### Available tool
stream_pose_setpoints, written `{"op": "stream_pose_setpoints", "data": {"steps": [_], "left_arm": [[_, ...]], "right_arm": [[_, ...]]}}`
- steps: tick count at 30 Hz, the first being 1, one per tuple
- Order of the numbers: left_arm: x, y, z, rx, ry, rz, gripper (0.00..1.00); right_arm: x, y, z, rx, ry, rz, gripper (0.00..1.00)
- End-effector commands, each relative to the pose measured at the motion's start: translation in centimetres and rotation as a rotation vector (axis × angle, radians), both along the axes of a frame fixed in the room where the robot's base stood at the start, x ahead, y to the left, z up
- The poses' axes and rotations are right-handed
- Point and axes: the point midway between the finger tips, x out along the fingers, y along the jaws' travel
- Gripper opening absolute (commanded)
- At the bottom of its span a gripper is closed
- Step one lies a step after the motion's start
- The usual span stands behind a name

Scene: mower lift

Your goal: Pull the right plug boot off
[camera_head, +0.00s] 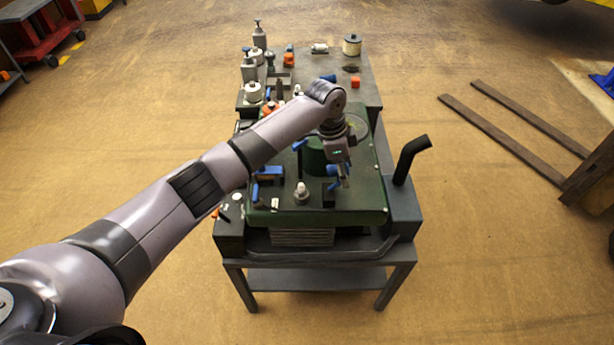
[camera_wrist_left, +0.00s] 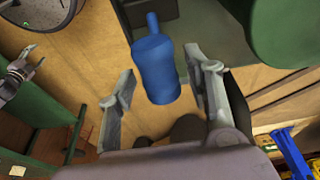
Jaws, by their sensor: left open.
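A blue plug boot (camera_wrist_left: 157,68) with a narrower stem at its top lies between the fingers of my left gripper (camera_wrist_left: 163,88) in the left wrist view. The fingers are spread on either side of it, with a visible gap on each side. In the head view my left gripper (camera_head: 345,180) points down over the right part of the green mower deck (camera_head: 350,208). A blue part (camera_head: 332,186), which seems to be the same boot, shows beside its fingers, partly hidden. My right gripper is in neither view.
Blue clamp-like parts (camera_head: 268,173) and a pale plug-like part (camera_head: 301,193) stand on the deck to the left. A black pipe (camera_head: 409,158) rises at the right. Bottles (camera_head: 259,36) and small parts crowd the rear tabletop.

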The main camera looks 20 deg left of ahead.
Motion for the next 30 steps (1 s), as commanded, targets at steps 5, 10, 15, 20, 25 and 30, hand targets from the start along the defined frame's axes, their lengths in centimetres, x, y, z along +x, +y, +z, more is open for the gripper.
{"op": "stream_pose_setpoints", "data": {"steps": [5,10,15,20,25,30], "left_arm": [[0.1,0.1,0.1,0.000,-0.002,0.001,0.50],[0.1,0.1,0.1,0.000,-0.002,0.001,0.50],[0.1,0.1,0.2,0.000,-0.003,0.002,0.50],[0.1,0.1,1.4,0.000,-0.003,0.002,0.50],[0.1,0.1,3.2,0.000,-0.002,0.001,0.50],[0.1,0.1,4.9,0.000,-0.002,0.001,0.50]], "right_arm": [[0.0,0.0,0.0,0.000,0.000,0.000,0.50],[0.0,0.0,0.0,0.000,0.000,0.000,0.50],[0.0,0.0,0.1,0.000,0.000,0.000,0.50],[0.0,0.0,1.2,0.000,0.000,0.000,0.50],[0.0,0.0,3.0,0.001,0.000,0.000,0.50],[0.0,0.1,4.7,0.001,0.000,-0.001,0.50]]}}
